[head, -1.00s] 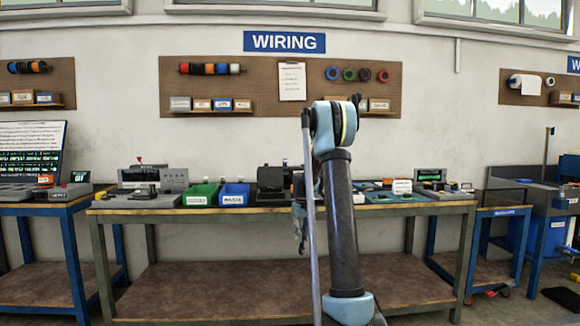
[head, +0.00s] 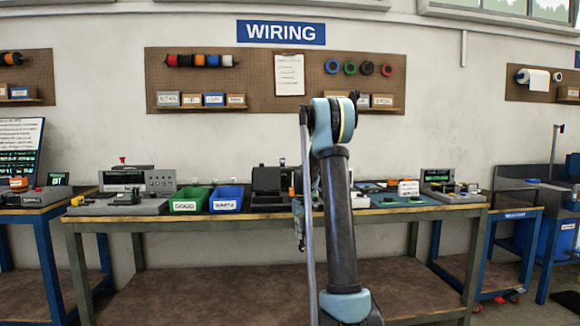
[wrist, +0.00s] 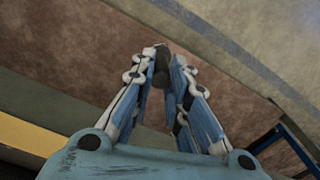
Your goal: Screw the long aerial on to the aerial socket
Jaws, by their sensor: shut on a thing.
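In the wrist view my gripper (wrist: 162,62) is shut on a dark, narrow thing (wrist: 160,70) between its fingertips. It looks like the end of the long aerial, but most of it is hidden, so its length and tilt cannot be told. In the head view my gripper (head: 299,228) is mostly hidden behind my arm, near the bench's front edge. I cannot pick out the drone or the aerial socket in either view; my arm covers part of the bench top.
The wooden-topped bench (head: 180,214) carries a green bin (head: 190,200), a blue bin (head: 226,199), a black case (head: 268,184), grey instruments (head: 137,180) and a green mat (head: 395,201). A lower shelf (head: 200,290) runs beneath. Another blue-framed bench (head: 510,213) stands at right.

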